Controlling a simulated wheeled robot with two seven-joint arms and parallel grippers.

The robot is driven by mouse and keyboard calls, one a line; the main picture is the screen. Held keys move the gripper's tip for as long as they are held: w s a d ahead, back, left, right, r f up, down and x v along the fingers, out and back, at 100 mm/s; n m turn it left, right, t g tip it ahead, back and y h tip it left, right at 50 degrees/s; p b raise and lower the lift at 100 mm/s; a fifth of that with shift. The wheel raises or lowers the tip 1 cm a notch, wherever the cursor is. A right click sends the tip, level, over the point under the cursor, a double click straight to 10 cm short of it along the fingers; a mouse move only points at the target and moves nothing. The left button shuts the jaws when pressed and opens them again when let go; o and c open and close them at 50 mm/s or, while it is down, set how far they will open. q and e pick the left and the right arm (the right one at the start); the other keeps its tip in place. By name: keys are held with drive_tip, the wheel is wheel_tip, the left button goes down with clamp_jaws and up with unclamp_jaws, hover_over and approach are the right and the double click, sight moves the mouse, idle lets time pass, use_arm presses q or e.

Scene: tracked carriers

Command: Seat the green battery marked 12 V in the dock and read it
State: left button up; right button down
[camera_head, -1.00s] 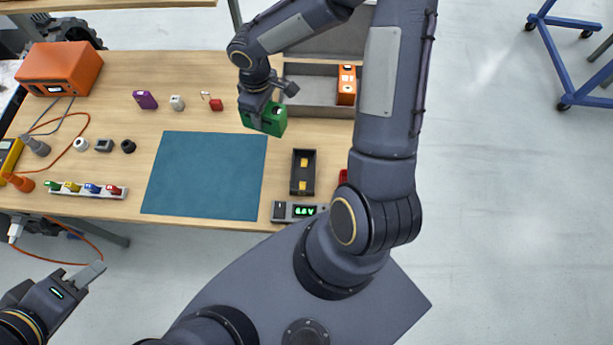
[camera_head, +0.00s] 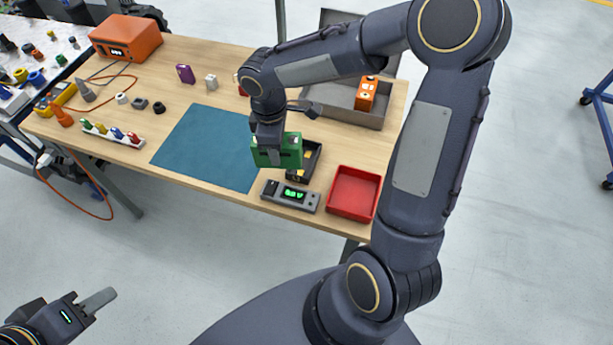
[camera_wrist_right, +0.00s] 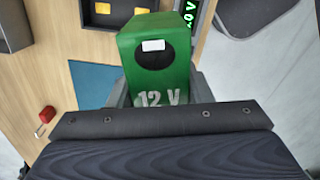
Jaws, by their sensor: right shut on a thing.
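The green battery (camera_head: 288,158) is held by my right gripper (camera_head: 271,146), which is shut on it. The mark 12 V shows on the battery (camera_wrist_right: 158,82) in the right wrist view. The dock (camera_head: 313,162), a black tray with yellow contacts, lies right behind and beside the battery, partly hidden by it. The battery appears above the table, overlapping the dock's left side, not in it. The dock (camera_wrist_right: 118,21) also shows in the right wrist view. A grey meter (camera_head: 290,196) with green digits stands in front of the dock. My left gripper (camera_head: 98,301) is at the lower left, away from the table.
A red tray (camera_head: 354,193) stands right of the meter. A grey bin (camera_head: 345,115) behind the dock holds an orange battery (camera_head: 367,94). A blue mat (camera_head: 205,150) lies left of the dock. Small parts and an orange box (camera_head: 126,38) are further left.

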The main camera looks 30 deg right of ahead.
sight(295, 135)
drive_tip(key=s+a+r+n+b, duration=0.2)
drive_tip(key=s+r+n+b, duration=0.35)
drive_tip(key=n, duration=0.95)
drive_tip(key=w+d+f, duration=0.1)
drive_tip(key=d, duration=0.1)
drive_tip(key=w+d+f, duration=0.1)
drive_tip(key=d+f, duration=0.1)
drive_tip(key=w+d+f, duration=0.2)
drive_tip(key=shift+w+d+f, duration=0.1)
drive_tip(key=shift+f, duration=0.1)
drive_tip(key=w+d+f, duration=0.1)
drive_tip(key=f, duration=0.1)
drive_tip(key=w+d+f, duration=0.1)
drive_tip(key=f, duration=0.1)
drive_tip(key=w+d+f, duration=0.1)
drive_tip(key=d+f, duration=0.1)
drive_tip(key=shift+w, duration=0.1)
drive_tip(key=shift+w+f, duration=0.15)
drive_tip(key=shift+f, duration=1.5)
drive_tip(key=shift+f, duration=0.2)
drive_tip(key=c, duration=0.7)
unclamp_jaws()
